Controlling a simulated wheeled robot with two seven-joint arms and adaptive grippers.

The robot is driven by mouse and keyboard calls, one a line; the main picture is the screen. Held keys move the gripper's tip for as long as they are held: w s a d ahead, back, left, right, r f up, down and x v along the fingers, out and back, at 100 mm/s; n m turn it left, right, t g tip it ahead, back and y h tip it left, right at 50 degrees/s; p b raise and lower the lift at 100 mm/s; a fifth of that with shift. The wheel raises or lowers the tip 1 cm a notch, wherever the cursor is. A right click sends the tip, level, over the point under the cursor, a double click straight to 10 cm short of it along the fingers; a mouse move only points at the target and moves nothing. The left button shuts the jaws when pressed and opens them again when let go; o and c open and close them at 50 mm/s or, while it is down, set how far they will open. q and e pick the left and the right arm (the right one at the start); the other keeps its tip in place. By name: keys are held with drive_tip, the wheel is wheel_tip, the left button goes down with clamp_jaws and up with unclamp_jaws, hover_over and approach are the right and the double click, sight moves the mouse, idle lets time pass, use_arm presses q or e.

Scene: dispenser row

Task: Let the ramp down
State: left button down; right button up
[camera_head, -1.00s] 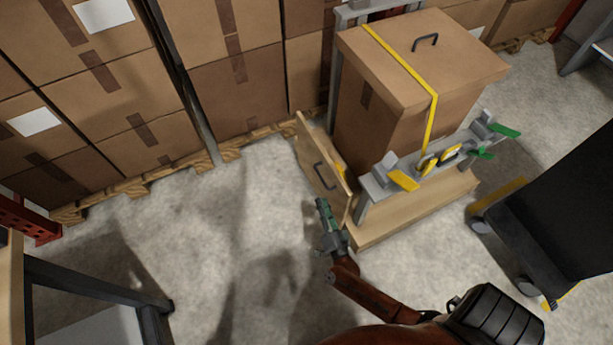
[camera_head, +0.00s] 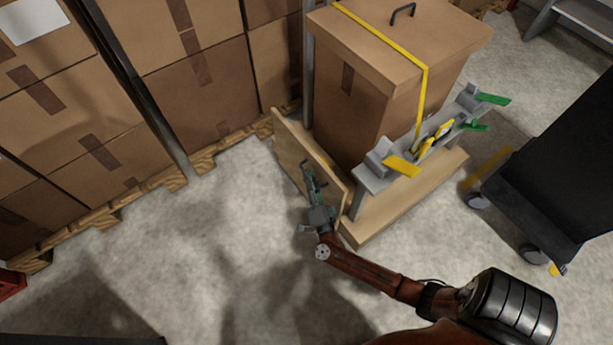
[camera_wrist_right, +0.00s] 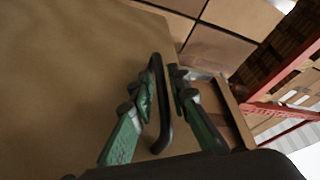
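The ramp (camera_head: 292,152) is a light wooden panel. It stands up, leaning slightly, against the left end of the wooden platform (camera_head: 400,207) that carries the big carton (camera_head: 375,75). A dark bar handle (camera_wrist_right: 157,105) is on the panel's face. My right gripper (camera_head: 309,180) is at the panel, over the handle. In the right wrist view its green fingers (camera_wrist_right: 163,88) lie on either side of the handle, close to it, with a narrow gap that seems to remain. In the head view the gripper covers most of the handle. My left gripper is not in view.
A grey bracket (camera_head: 375,170) with yellow and green levers runs along the platform's near side. A yellow strap (camera_head: 425,95) crosses the carton. Stacked boxes (camera_head: 200,90) on pallets line the back left. A black wheeled cart (camera_head: 560,165) stands right. Floor left of the ramp is clear.

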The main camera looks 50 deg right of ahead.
drive_tip(key=shift+w+d+r, duration=0.1)
drive_tip(key=shift+c, duration=0.5)
clamp_jaws()
